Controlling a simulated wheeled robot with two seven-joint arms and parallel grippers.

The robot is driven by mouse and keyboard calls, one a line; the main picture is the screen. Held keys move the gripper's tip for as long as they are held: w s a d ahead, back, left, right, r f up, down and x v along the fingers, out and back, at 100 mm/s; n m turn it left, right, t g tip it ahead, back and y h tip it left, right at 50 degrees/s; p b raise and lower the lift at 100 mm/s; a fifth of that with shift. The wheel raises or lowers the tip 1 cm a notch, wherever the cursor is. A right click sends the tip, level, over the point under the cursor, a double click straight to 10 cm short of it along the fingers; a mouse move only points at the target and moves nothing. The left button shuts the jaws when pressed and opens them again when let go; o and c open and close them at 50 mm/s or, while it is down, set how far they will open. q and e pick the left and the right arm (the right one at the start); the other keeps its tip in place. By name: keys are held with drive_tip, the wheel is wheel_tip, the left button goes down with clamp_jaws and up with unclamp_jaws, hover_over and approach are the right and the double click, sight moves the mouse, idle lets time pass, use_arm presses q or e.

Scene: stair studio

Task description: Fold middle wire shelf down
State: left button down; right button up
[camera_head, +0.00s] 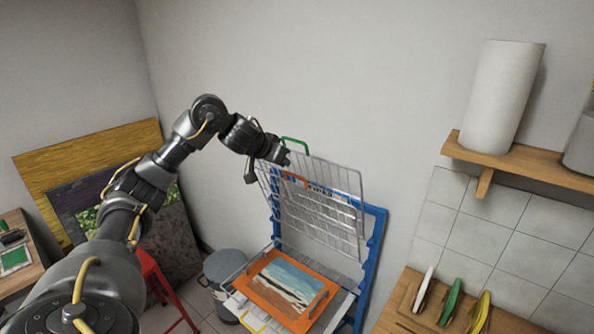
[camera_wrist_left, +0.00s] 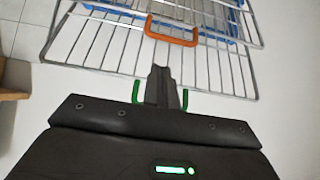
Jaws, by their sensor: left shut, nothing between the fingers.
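The drying rack has a blue frame (camera_head: 374,250) and wire shelves. Two wire shelves (camera_head: 345,190) stand raised, nearly upright. One has a green handle (camera_head: 294,141) at its top; the other has an orange handle (camera_head: 294,180), clearer in the left wrist view (camera_wrist_left: 172,40). A lower shelf with a yellow handle (camera_head: 254,321) lies flat. My left gripper (camera_head: 284,158) is shut and empty by the raised shelves' upper left. In the wrist view its fingers (camera_wrist_left: 162,76) point toward the orange handle and hide the middle of the green handle (camera_wrist_left: 136,91). Contact is unclear.
An orange tray with a painting (camera_head: 290,285) lies on the lower shelf. A grey bin (camera_head: 222,266) and red stool (camera_head: 160,285) stand left of the rack. A wooden counter (camera_head: 400,315) and wall shelf with paper roll (camera_head: 500,95) are at right.

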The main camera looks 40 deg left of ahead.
sight(297, 177)
use_arm(q)
drive_tip(key=p+x, duration=0.1)
drive_tip(key=x, duration=0.7)
drive_tip(key=shift+w+f+p, duration=0.25)
drive_tip(key=shift+f+p, duration=0.05)
drive_tip(key=shift+p, duration=0.1)
drive_tip(key=shift+w+f, duration=0.2)
